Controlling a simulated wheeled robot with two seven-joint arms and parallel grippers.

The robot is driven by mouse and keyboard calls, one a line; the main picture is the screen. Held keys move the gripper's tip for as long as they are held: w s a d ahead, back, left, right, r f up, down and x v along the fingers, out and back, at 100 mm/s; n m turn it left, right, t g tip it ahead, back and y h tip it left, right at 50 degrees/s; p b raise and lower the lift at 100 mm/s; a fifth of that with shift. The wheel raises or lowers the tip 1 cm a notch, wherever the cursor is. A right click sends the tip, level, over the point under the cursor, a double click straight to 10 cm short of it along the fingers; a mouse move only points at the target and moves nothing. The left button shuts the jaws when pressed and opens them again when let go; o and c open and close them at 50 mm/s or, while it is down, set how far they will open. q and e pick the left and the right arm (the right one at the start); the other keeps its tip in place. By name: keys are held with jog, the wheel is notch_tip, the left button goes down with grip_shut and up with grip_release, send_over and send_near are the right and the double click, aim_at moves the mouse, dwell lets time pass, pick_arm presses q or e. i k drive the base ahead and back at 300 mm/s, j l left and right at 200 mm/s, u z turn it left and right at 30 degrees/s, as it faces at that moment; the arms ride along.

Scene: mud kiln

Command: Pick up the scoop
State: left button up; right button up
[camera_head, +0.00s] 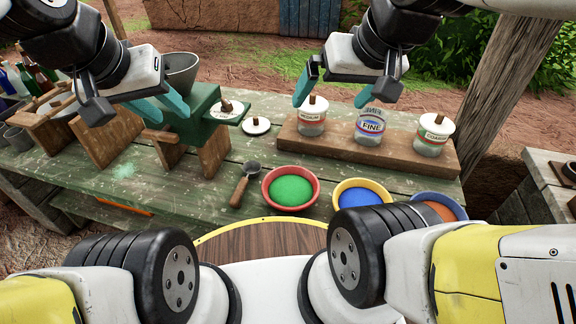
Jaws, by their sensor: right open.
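The scoop (239,191) lies on the green wooden table. It has a wooden handle pointing toward me and a small dark metal bowl at its far end, just left of the red bowl. My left gripper (173,109) is up at the left, in front of the green stand, with its teal fingers apart and nothing seen between them. My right gripper (330,100) is open above the jar rack, its teal fingers near the medium and fine jars. Both grippers are apart from the scoop.
A red bowl of green powder (290,188), a yellow bowl of blue powder (361,194) and a blue bowl of orange powder (439,207) stand in a row. A wooden rack (340,148) holds lidless and lidded jars. A white lid (256,126) lies behind the scoop. Bottles stand far left.

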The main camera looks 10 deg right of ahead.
aim_at(252, 168)
jog(key=z, duration=1.3)
jog(key=k+j+u, duration=0.1)
jog(key=u, duration=0.25)
jog(key=k+j+u, duration=0.1)
jog(key=u, duration=0.25)
jog(key=j+u, duration=0.2)
jog(key=u, duration=0.15)
jog(key=k+u, duration=0.45)
jog(key=u, duration=0.2)
